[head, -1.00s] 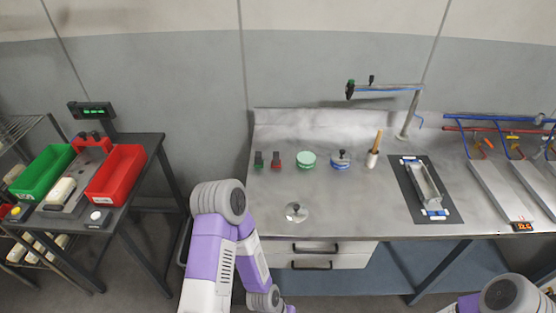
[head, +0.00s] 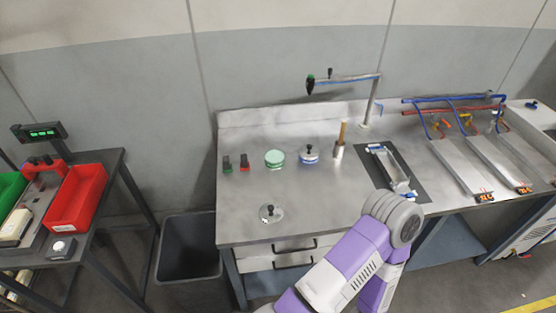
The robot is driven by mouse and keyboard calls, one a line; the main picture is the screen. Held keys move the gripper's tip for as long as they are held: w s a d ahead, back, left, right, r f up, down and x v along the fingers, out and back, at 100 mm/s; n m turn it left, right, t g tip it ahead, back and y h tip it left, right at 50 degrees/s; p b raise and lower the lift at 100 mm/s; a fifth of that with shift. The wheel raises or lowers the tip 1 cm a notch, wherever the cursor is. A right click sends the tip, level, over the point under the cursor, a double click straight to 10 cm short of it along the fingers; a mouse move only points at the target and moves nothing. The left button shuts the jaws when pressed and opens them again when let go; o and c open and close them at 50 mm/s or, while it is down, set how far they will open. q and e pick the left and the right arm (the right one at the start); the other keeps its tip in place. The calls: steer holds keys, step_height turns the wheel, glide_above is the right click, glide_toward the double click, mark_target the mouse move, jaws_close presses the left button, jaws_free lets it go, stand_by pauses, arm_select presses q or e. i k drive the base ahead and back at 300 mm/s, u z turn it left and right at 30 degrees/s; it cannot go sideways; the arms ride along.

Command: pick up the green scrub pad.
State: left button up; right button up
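A round, pale green pad-like thing (head: 274,158) lies on the steel counter (head: 320,205), left of its middle; I take it to be the green scrub pad. A blue and white round thing with a dark knob (head: 309,155) stands to its right. Small dark green (head: 227,164) and red (head: 244,162) pieces lie to its left. One purple and white arm of mine rises at the lower middle, in front of the counter edge. Neither gripper is in view, so I cannot tell if they are open or shut.
A wooden-handled tool in a holder (head: 339,145) and a metal tray on a dark mat (head: 420,188) are to the right.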

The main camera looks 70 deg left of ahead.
mark_target(227, 167)
steer(key=z, duration=0.1)
steer(key=k, duration=0.9)
steer(key=u, duration=1.6)
